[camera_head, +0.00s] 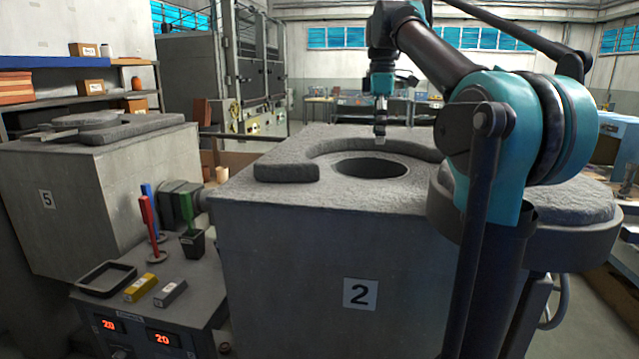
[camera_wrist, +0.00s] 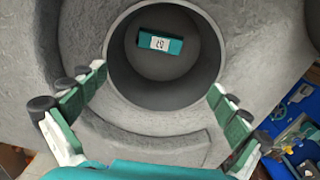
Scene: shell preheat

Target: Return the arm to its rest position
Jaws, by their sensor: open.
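My gripper (camera_head: 380,138) points down above the round opening (camera_head: 371,168) in the top of the block marked 2 (camera_head: 320,260). In the wrist view my gripper (camera_wrist: 157,78) is open, with its two green-padded fingers wide apart and nothing between them. A teal bar (camera_wrist: 161,46) with a white label lies inside the round opening, apart from the fingers. The bar is hidden in the head view. My arm reaches up from the right and bends down over the block.
A raised curved rim (camera_head: 287,170) partly rings the opening. A control stand (camera_head: 150,300) at lower left holds a yellow bar (camera_head: 140,287), a grey bar (camera_head: 170,292) and coloured upright tools. Block 5 (camera_head: 100,190) stands at left. Air above block 2 looks clear.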

